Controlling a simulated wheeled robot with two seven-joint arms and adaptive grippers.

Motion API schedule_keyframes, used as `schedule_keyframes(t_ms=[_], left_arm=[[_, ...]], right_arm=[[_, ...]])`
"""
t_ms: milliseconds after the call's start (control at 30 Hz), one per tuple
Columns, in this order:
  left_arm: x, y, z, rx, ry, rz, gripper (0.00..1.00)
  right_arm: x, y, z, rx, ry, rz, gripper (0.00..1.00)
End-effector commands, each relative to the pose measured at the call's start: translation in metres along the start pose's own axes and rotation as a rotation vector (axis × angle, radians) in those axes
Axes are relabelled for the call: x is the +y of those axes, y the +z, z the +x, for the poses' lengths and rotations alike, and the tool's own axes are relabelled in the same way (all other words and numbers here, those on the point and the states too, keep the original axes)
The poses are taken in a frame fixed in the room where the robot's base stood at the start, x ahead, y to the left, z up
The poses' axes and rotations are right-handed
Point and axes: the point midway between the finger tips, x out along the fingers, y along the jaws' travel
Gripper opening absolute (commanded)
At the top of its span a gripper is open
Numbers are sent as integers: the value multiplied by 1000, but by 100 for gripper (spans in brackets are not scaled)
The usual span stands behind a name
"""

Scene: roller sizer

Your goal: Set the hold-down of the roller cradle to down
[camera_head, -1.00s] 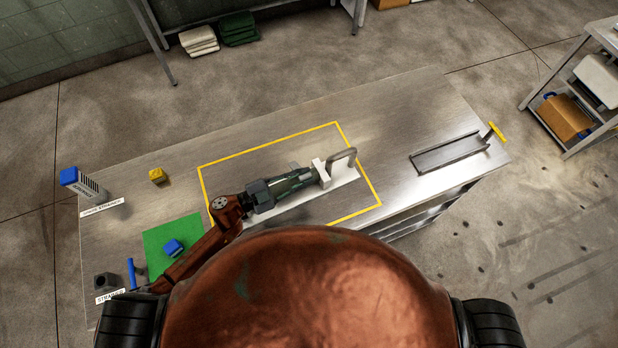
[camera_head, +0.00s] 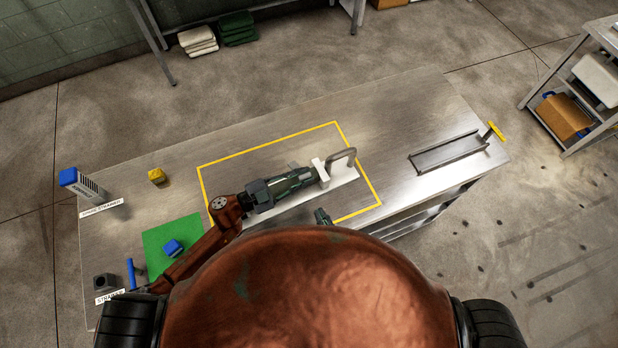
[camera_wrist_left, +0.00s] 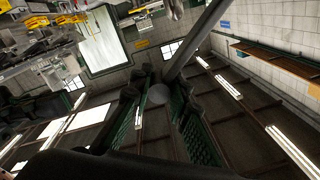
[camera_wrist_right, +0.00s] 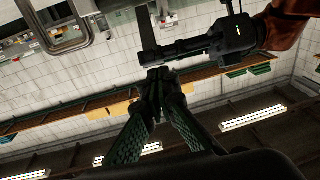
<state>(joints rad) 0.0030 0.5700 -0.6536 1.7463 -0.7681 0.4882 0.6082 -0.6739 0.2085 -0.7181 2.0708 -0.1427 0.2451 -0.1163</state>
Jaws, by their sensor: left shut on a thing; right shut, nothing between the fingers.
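The roller cradle (camera_head: 343,178) is a pale base inside the yellow outline, with a white upright block and a bent grey bar (camera_head: 348,153) at its right end. My left gripper (camera_head: 322,173) is at the white block. In the left wrist view the left fingers (camera_wrist_left: 159,100) are closed around a round grey end (camera_wrist_left: 159,94), apparently part of the hold-down; my gripper hides much of it in the head view. My right gripper (camera_head: 322,216) shows at the front of the cradle, apart from it. In the right wrist view its fingertips (camera_wrist_right: 160,78) are together and empty.
A green mat (camera_head: 160,238) with a blue block (camera_head: 172,248) lies left. A metal channel (camera_head: 450,153) with a yellow handle lies right. The table between is bare.

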Motion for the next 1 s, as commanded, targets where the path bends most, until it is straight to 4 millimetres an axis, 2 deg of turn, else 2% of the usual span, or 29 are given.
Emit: schedule_keyframes(t_ms=[33, 100, 267, 467, 800, 900, 1000], left_arm=[[-1, 1, 0, -2, -2, 0, 0], [-1, 1, -1, -2, -2, 0, 0], [-1, 1, -1, -2, -2, 0, 0], [-1, 1, -1, -2, -2, 0, 0], [-1, 1, -1, -2, -1, 0, 0], [-1, 1, -1, -3, -1, 0, 0], [-1, 2, -1, -3, -2, -1, 0]], right_arm=[[4, -18, 9, 51, 22, 7, 0], [9, -37, 16, 106, 42, 13, 0], [14, -56, 27, 159, 59, 18, 0], [16, -62, 55, 162, 60, 18, 0], [19, -72, 123, 159, 59, 19, 0], [18, -52, 118, 150, 58, 19, 0], [18, -41, 116, 153, 59, 17, 0]])
